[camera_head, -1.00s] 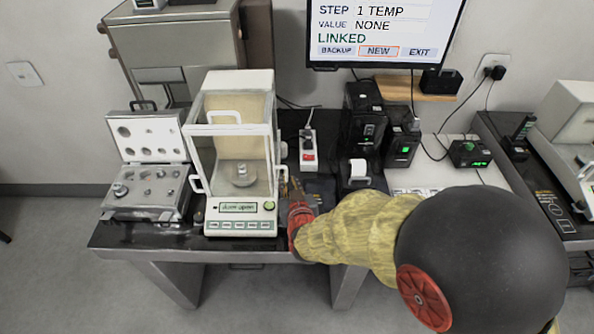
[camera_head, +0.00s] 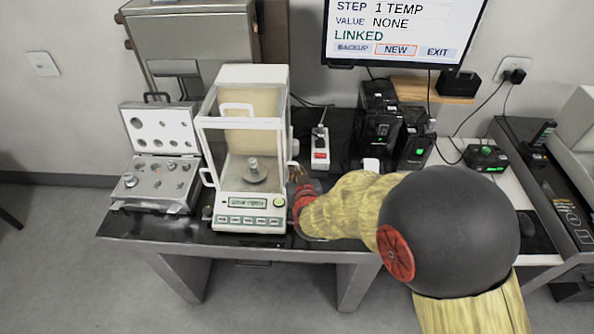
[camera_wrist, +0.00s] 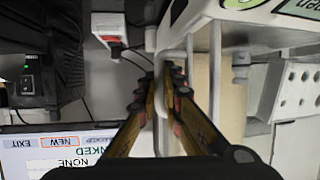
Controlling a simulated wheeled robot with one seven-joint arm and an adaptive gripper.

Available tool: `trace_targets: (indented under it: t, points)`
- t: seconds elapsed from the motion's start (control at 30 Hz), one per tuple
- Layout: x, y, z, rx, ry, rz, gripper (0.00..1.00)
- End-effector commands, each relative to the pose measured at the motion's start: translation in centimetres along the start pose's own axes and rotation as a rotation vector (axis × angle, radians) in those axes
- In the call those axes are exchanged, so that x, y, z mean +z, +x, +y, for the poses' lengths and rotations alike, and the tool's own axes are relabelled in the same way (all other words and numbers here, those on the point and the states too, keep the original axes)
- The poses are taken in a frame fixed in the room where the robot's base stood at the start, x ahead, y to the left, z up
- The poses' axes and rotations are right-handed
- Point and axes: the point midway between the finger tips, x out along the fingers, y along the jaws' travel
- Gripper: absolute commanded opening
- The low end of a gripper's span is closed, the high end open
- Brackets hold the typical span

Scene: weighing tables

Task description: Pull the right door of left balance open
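The left balance (camera_head: 250,212) stands on the dark table, a white-framed glass case with a small metal weight (camera_head: 253,164) on its round pan. Its right door faces my arm, and its white handle (camera_head: 293,172) sticks out there. My gripper (camera_head: 297,176) is at this handle, at the right side of the balance; the arm comes from the right. In the wrist view my gripper (camera_wrist: 161,76) has its two dark fingers apart, one on each side of the white handle bar. Contact with the bar is unclear. How far the door stands open cannot be told.
An open case of weights (camera_head: 158,180) stands left of the balance. A power strip (camera_head: 320,148) lies behind my gripper. Black devices (camera_head: 380,115) stand to the right, and a monitor (camera_head: 392,30) hangs above. Another table (camera_head: 545,185) is at far right.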

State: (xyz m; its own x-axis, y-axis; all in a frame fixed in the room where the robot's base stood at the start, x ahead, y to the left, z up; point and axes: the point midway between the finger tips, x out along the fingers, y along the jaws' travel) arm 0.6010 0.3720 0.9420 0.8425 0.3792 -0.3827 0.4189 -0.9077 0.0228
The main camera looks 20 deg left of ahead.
Motion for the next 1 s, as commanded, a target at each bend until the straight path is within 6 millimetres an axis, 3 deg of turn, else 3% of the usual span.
trace_targets:
  t: [0.1, 0.83, 1.0]
  points:
    - [0.0, 0.0, 0.0, 0.0, 0.0, 0.0, 0.0]
    - [0.0, 0.1, 0.0, 0.0, 0.0, 0.0, 0.0]
    - [-0.9, 2.6, 0.6, 0.002, 0.001, 0.002, 0.0]
